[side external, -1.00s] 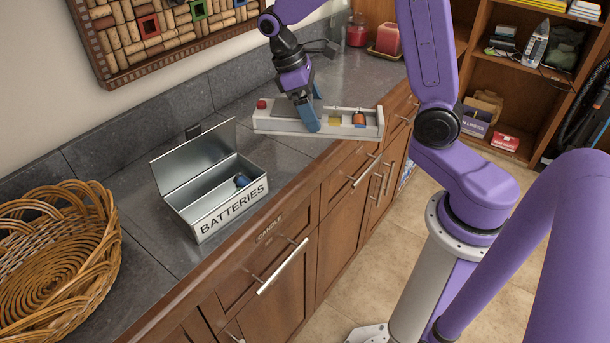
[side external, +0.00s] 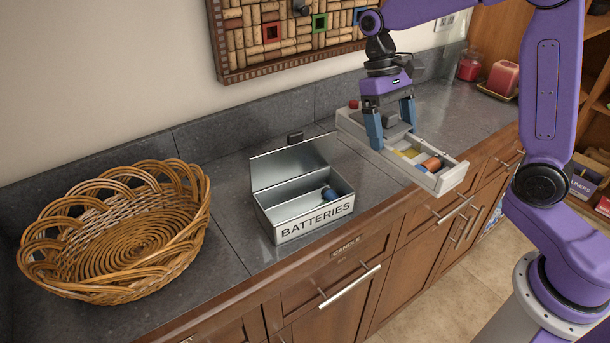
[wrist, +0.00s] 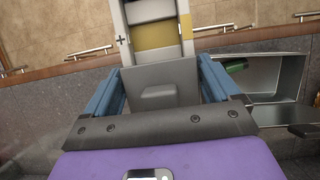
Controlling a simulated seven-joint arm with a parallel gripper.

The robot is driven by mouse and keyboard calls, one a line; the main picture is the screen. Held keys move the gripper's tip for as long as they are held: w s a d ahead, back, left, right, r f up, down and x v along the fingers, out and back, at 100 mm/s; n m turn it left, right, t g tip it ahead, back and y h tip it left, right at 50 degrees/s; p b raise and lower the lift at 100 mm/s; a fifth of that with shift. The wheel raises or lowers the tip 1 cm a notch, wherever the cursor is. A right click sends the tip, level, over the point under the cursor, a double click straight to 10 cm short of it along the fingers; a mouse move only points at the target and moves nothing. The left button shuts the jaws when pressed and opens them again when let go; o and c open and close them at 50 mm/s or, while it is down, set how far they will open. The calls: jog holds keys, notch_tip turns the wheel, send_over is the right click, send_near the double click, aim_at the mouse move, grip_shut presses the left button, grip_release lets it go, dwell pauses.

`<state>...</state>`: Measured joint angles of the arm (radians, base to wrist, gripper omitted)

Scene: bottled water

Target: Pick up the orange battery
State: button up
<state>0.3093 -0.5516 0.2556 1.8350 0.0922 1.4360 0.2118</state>
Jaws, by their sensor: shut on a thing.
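The orange battery (side external: 432,164) lies in a compartment near the front end of a long pale grey battery holder (side external: 452,179). My gripper (side external: 392,136) is over the holder's middle, behind the orange battery and apart from it. In the wrist view, its blue fingers (wrist: 160,92) stand on both sides of the holder's grey middle part (wrist: 165,82), closed on it. A yellow patch or battery (side external: 410,152) shows between my gripper and the orange battery. The orange battery cannot be made out in the wrist view.
An open metal box marked BATTERIES (side external: 316,218) stands left of the holder, with a dark blue-green battery (side external: 329,193) inside. A wicker basket (side external: 125,235) is farther left. The holder's front end reaches past the counter edge. A red button (side external: 353,104) is at its back end.

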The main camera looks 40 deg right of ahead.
aim_at(356, 126)
jog(key=w+f, duration=0.1)
jog(key=w, duration=0.2)
jog(key=w+f, duration=0.1)
jog(key=w, duration=0.2)
jog(key=w+a+f, duration=0.1)
jog(key=w+f, duration=0.1)
jog(key=w, duration=0.1)
jog(key=w+f, duration=0.1)
jog(key=f, duration=0.1)
jog(key=w+f, duration=0.2)
jog(key=shift+w+a+f, duration=0.15)
jog(key=shift+w+a, duration=0.05)
jog(key=shift+w+a+f, duration=0.1)
jog(key=shift+w+f, duration=0.5)
jog(key=shift+f, duration=1.6)
jog(key=shift+f, duration=0.2)
jog(key=o, duration=1.3)
jog(key=v, duration=1.2)
jog(key=shift+r, duration=0.2)
jog(key=c, duration=0.9)
